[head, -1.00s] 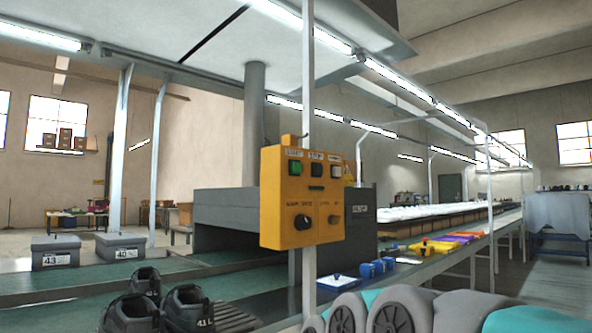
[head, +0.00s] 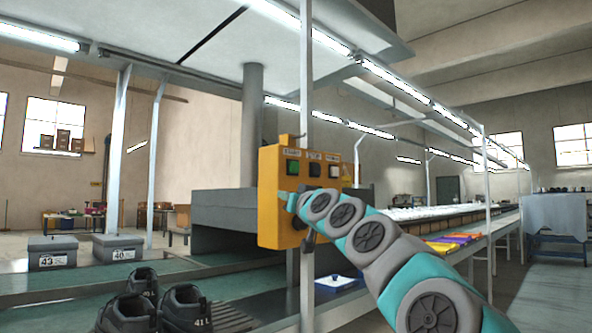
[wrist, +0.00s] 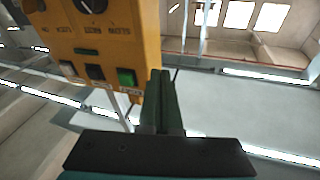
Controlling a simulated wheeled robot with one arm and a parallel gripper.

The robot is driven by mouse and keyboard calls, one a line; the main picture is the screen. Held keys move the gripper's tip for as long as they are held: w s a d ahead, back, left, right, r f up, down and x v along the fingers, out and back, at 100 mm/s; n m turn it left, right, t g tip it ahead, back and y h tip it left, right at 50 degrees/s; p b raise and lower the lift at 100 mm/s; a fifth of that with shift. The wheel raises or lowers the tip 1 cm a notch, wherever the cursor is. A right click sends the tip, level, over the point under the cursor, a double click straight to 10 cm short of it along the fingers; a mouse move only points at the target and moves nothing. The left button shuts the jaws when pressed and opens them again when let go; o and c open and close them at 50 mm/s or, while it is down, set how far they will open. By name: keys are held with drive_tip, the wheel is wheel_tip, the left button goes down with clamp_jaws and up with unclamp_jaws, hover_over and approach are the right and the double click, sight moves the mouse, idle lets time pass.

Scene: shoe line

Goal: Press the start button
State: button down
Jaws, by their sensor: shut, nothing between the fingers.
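A yellow control box (head: 270,215) stands on a grey post. The green start button (head: 293,167) is at its upper left, beside the dark stop button (head: 315,170) and a pale third button (head: 333,171). In the wrist view the box looks upside down, with the green button (wrist: 126,78) nearest my gripper. My gripper (wrist: 161,73) is shut and empty, its fingertips just right of the green button there and apart from it in the picture. In the head view my gripper (head: 285,196) is below the green button, over the box's left part. The box's lower knobs are largely hidden by my arm.
A grey machine housing (head: 220,205) is behind the box. A white-topped blue item (head: 335,284) lies right of the post.

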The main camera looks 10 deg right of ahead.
sight(294, 167)
drive_tip(key=w+d+r+m+t+h, duration=0.3)
drive_tip(key=d+r+h, duration=0.4)
drive_tip(key=d, duration=0.4)
drive_tip(key=shift+d+r+m+t, duration=0.25)
drive_tip(key=shift+m+t, duration=0.55)
drive_tip(key=shift+m, duration=0.2)
drive_tip(key=shift+a, duration=0.1)
drive_tip(key=w+a+p, duration=0.4)
drive_tip(key=w+a, duration=0.1)
drive_tip(key=w, duration=0.2)
drive_tip(key=shift+a+p, duration=0.15)
drive_tip(key=shift+p, duration=0.15)
drive_tip(key=shift+w+a, duration=0.1)
drive_tip(key=shift+w, duration=0.05)
idle(0.8)
drive_tip(key=shift+w+a, duration=0.15)
